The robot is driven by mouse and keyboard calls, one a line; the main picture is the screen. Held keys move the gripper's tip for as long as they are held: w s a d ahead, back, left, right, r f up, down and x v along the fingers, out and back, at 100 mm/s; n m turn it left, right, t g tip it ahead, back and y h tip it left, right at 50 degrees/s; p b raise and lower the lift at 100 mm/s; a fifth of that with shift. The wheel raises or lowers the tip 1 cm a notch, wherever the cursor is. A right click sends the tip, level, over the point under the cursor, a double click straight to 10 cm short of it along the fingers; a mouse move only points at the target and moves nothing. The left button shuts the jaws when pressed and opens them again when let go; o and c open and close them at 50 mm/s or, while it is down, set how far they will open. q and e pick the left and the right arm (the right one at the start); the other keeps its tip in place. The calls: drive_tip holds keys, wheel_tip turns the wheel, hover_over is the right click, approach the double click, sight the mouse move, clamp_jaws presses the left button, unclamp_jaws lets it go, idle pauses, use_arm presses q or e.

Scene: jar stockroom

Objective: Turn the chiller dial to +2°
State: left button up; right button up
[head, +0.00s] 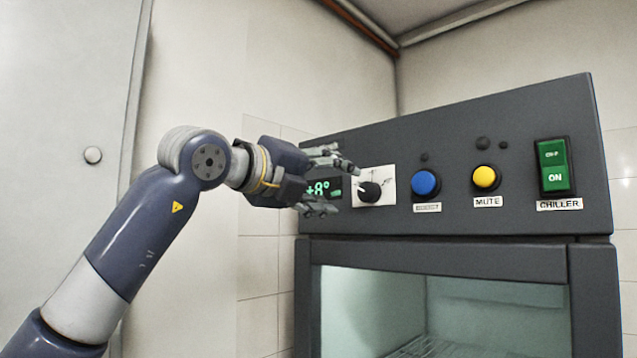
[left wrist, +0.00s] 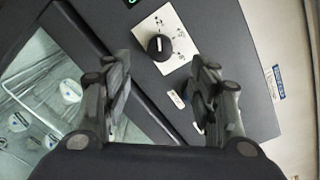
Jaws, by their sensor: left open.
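The chiller dial (head: 369,192) is a round black knob with a white pointer line, on a white marked plate (head: 388,178) on the dark chiller panel. A green display (head: 318,188) left of it reads +8°, partly covered by my gripper. My left gripper (head: 345,185) is open just left of the dial in the head view, its fingers pointing towards it. In the left wrist view the dial (left wrist: 159,46) lies beyond the two spread fingers (left wrist: 163,95), apart from them, with nothing between the fingertips. The scale marks are too small to read. My right gripper is not in view.
Right of the dial are a blue button (head: 426,184), a yellow button (head: 485,178) labelled MUTE and a green switch (head: 554,166) reading ON above a CHILLER label. Below the panel is the glass-fronted chiller compartment (head: 375,300). A pale door (head: 60,120) stands at left.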

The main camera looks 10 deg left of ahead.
use_arm(q)
drive_tip(key=v, duration=0.3)
drive_tip(key=shift+w+d+f, duration=0.1)
drive_tip(key=shift+d, duration=0.05)
idle(0.4)
